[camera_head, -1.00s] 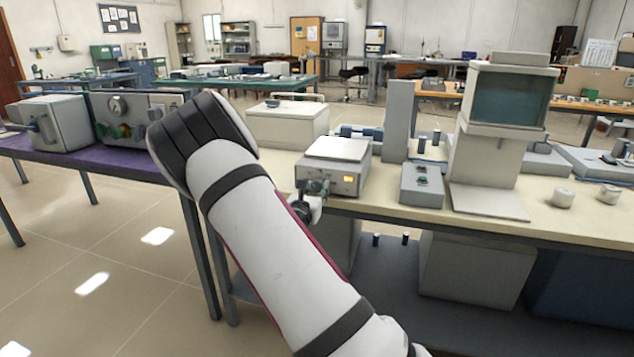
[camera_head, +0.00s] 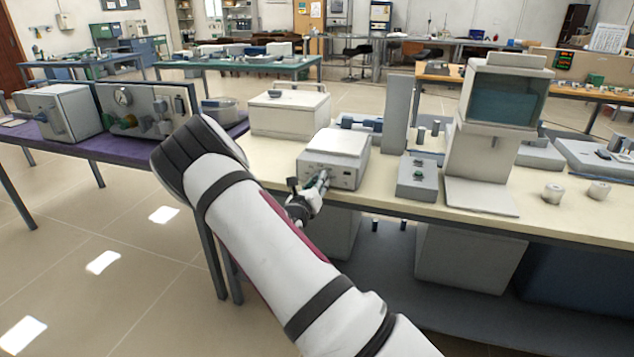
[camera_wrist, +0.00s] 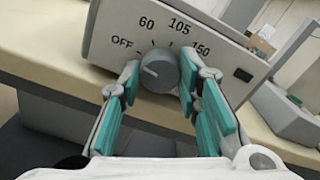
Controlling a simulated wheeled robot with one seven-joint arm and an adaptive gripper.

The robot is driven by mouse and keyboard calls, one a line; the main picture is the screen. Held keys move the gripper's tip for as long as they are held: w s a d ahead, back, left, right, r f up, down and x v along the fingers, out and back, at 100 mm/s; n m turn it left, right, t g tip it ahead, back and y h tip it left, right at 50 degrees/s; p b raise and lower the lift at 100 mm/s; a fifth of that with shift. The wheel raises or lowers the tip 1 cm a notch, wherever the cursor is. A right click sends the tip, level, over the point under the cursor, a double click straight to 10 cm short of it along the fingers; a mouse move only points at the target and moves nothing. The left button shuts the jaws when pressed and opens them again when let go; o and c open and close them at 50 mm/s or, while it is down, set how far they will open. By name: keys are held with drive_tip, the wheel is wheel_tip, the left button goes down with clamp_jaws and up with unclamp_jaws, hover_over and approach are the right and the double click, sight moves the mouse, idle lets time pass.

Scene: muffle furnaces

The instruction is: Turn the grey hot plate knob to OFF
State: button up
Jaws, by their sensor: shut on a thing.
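The hot plate (camera_head: 332,157), a white box with a flat top, stands at the front edge of the cream bench. Its grey knob (camera_wrist: 162,68) shows in the wrist view below the marks OFF, 60, 105 and 150. The pale line on the knob points up and left, roughly toward OFF. My gripper (camera_wrist: 158,77) has its green-padded fingers on either side of the knob and is shut on it. In the head view my gripper (camera_head: 320,183) is at the panel's front and hides the knob. The panel's indicator looks dark.
A grey box with green-topped controls (camera_head: 417,177) stands right of the hot plate. A white lidded box (camera_head: 289,112) is behind left, and a tall grey block (camera_head: 398,112) behind right. A large viewer-like device (camera_head: 495,130) stands farther right. Floor is clear at the left.

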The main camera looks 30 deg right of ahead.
drive_tip(key=o, duration=1.1)
drive_tip(key=shift+o, duration=0.2)
drive_tip(key=v, duration=1.2)
